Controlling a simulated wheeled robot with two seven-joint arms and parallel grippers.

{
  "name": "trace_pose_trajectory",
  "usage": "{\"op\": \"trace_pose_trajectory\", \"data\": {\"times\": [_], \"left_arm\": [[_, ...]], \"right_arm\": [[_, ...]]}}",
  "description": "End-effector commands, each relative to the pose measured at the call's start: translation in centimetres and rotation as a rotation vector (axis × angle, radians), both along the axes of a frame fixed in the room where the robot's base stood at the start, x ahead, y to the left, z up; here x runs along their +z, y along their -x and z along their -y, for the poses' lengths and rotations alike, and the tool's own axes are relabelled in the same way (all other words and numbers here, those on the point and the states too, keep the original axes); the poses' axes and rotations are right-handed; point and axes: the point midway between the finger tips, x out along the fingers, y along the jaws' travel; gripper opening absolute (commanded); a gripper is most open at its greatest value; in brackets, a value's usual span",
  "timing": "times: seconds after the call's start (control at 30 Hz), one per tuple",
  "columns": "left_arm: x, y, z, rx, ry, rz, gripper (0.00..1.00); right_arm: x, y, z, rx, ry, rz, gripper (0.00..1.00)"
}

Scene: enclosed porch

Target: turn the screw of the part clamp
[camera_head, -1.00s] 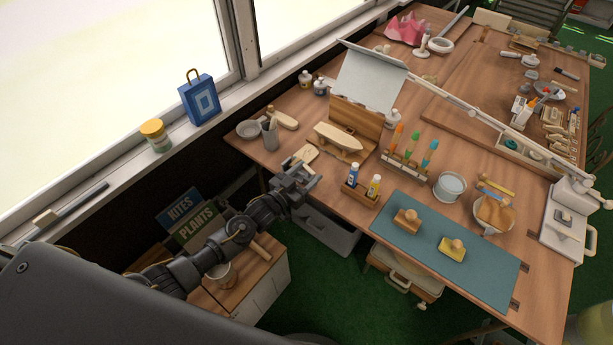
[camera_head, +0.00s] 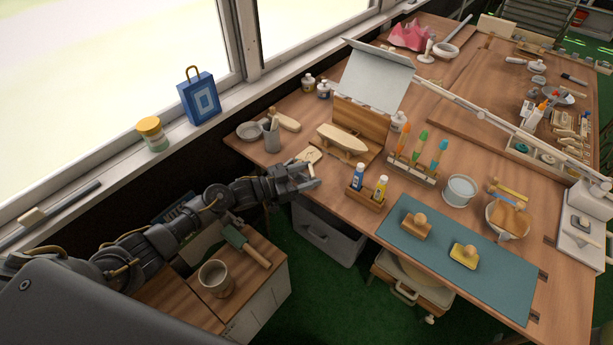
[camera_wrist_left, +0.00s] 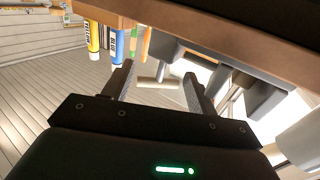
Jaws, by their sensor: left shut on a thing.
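My left gripper (camera_head: 308,177) is at the near left edge of the workbench, in front of a pale wooden piece (camera_head: 309,155). In the left wrist view a pale T-shaped screw handle (camera_wrist_left: 157,82) shows between the two fingertips, below the bench edge. The fingers stand apart around it, and the gripper is shut on this handle. In the head view the gripper hides the handle. A grey block with a dark body (camera_wrist_left: 190,56), apparently the part clamp, shows beside it. My right gripper is in neither view.
A wooden rack with a blue bottle (camera_head: 358,176) and a yellow bottle (camera_head: 380,188) stands just right of the gripper. A wooden boat (camera_head: 342,139) lies behind. Below the bench are a grey bin (camera_head: 325,238) and a low cabinet with a mug (camera_head: 215,278).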

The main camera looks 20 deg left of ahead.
Motion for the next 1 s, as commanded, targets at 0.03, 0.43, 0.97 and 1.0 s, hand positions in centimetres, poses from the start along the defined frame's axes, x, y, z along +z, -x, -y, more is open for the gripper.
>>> {"op": "trace_pose_trajectory", "data": {"times": [0.03,0.43,0.97,1.0], "left_arm": [[0.5,-0.6,-0.7,0.018,-0.002,0.01,0.35],[0.4,-0.5,-0.5,0.013,-0.001,0.009,0.72],[0.0,0.9,-1.5,0.006,-0.002,0.004,0.72],[0.0,1.3,-2.0,0.006,-0.002,0.004,0.72]], "right_arm": [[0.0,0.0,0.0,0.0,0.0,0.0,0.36],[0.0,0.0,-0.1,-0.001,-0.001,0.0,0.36],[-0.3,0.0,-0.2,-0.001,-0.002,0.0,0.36],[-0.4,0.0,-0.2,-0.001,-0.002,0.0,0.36]]}}
